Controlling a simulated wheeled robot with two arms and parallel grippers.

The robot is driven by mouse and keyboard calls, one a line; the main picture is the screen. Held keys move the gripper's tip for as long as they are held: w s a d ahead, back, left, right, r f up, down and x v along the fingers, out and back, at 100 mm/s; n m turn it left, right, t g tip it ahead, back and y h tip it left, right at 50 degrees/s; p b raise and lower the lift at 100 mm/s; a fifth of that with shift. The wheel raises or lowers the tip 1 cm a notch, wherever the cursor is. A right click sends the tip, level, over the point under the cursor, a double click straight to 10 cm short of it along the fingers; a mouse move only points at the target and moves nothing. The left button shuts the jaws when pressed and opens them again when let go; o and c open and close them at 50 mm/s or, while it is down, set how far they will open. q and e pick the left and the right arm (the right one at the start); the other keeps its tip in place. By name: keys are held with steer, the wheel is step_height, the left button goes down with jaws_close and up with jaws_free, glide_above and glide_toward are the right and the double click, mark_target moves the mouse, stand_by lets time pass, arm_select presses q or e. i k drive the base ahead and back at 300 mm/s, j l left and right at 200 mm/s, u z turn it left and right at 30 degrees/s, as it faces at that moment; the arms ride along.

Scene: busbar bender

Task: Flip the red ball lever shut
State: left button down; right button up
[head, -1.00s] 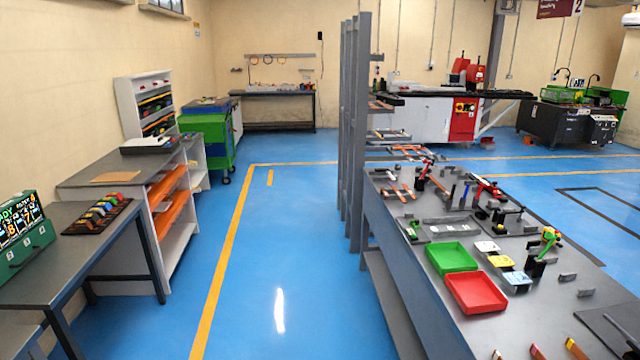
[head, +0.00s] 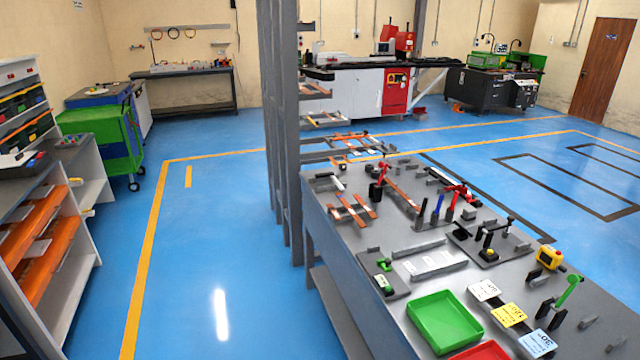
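Neither of my grippers is in view. A grey workbench (head: 325,200) on the right carries several small levers and fixtures. Near its far left part stands a small upright device with a red lever (head: 383,168). A second red-handled device (head: 458,188) lies further right, behind upright blue and red handles. Both are too small for me to tell which one has a red ball, or whether its lever is open or shut. A black-handled clamp (head: 489,240) on a dark plate and a green lever (head: 569,290) stand nearer.
A green tray (head: 416,318) and a red tray (head: 482,353) sit at the bench's near edge, with several labelled cards beside them. A grey post rack (head: 281,130) stands at the bench's far left corner. Open blue floor (head: 215,240) lies left of the bench. Orange-shelved racks line the left.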

mark_target(381, 165)
steer(key=i+z, duration=0.4)
steer(key=i+j+u, duration=0.1)
steer(key=i+j, duration=0.95)
steer(key=i, duration=0.25)
steer(key=i+j+u, duration=0.15)
steer(key=i+j, duration=0.4)
steer(key=i, duration=0.1)
